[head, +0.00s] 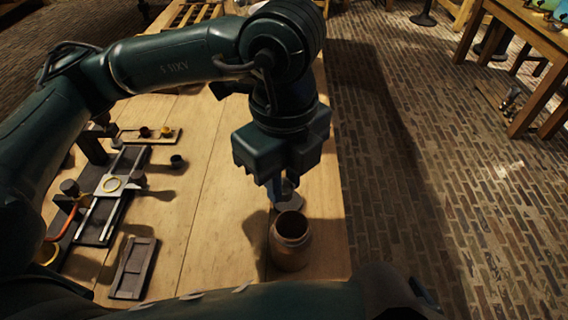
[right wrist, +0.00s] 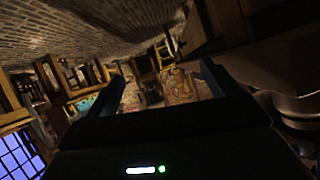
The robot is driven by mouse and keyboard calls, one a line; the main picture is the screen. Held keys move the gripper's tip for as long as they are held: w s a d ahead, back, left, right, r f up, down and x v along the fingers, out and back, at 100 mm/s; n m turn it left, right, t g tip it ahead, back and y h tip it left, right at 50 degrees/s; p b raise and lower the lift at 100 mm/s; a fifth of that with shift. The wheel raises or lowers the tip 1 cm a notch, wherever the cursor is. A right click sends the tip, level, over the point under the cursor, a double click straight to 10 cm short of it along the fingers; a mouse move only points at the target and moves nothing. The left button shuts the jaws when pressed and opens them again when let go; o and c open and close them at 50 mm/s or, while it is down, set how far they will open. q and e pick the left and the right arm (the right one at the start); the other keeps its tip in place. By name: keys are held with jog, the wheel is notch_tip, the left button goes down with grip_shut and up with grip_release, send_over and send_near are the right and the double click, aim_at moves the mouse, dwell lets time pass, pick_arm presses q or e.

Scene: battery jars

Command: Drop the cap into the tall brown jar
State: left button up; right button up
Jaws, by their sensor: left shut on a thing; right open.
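The brown jar (head: 290,254) stands upright near the right edge of the wooden table, with its round mouth open upward. My left gripper (head: 282,192) points down just behind the jar's mouth in the head view.
A small grey tray (head: 134,268) is at the front left.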

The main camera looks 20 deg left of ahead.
aim_at(284, 193)
pick_arm(q)
jog(key=shift+f+b, duration=1.65)
jog(key=shift+f, duration=1.35)
jog(key=o, duration=1)
jog(key=shift+r, duration=0.15)
notch_tip(284, 193, up, 13)
jog(key=shift+f+p, duration=0.1)
jog(key=shift+p, duration=0.45)
